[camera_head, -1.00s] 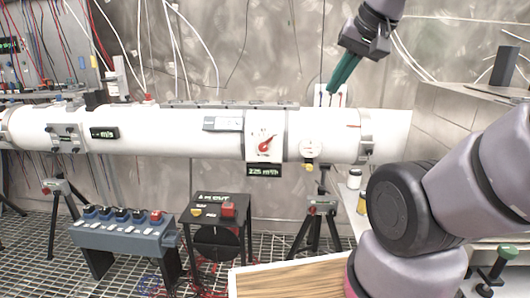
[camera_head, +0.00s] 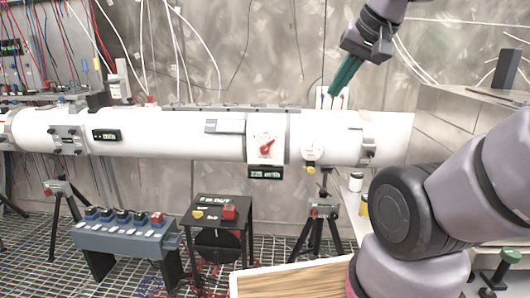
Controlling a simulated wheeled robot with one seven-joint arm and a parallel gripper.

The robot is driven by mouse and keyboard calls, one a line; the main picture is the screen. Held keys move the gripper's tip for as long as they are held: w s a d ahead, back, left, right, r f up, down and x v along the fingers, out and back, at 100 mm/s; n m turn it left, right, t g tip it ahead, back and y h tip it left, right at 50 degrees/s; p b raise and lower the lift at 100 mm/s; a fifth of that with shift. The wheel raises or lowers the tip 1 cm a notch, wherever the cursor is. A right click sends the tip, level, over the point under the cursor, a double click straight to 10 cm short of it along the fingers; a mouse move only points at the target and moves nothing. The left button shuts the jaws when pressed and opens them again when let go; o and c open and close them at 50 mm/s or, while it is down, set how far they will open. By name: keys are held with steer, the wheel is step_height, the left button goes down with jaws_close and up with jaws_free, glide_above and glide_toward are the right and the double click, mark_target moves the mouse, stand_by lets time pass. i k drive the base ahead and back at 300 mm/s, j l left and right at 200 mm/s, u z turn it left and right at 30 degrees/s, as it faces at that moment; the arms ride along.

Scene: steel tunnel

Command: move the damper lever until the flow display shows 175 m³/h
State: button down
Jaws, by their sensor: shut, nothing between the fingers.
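The red damper lever (camera_head: 267,148) sits on a white plate (camera_head: 257,136) on the front of the white pipe (camera_head: 200,146). The lever slants, with one end up to the right. The black flow display (camera_head: 265,173) hangs just below the plate. It seems to read 225 m³/h, though the small digits are blurred. My gripper (camera_head: 334,93) has green fingers, is shut and empty, and points down above the pipe, up and to the right of the lever. It is apart from the lever.
A round gauge (camera_head: 312,152) with a yellow part sits on the pipe right of the lever. Below stand a blue box with several buttons (camera_head: 122,234) and a black stand with a red button (camera_head: 229,211). A wooden board (camera_head: 295,281) lies in front. The space before the lever is clear.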

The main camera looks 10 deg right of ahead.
mark_target(264, 150)
steer(key=i+j+z, duration=0.1)
steer(key=j+z, duration=0.6)
steer(key=j, duration=0.15)
steer(key=j+z, duration=0.35)
steer(key=j, duration=0.15)
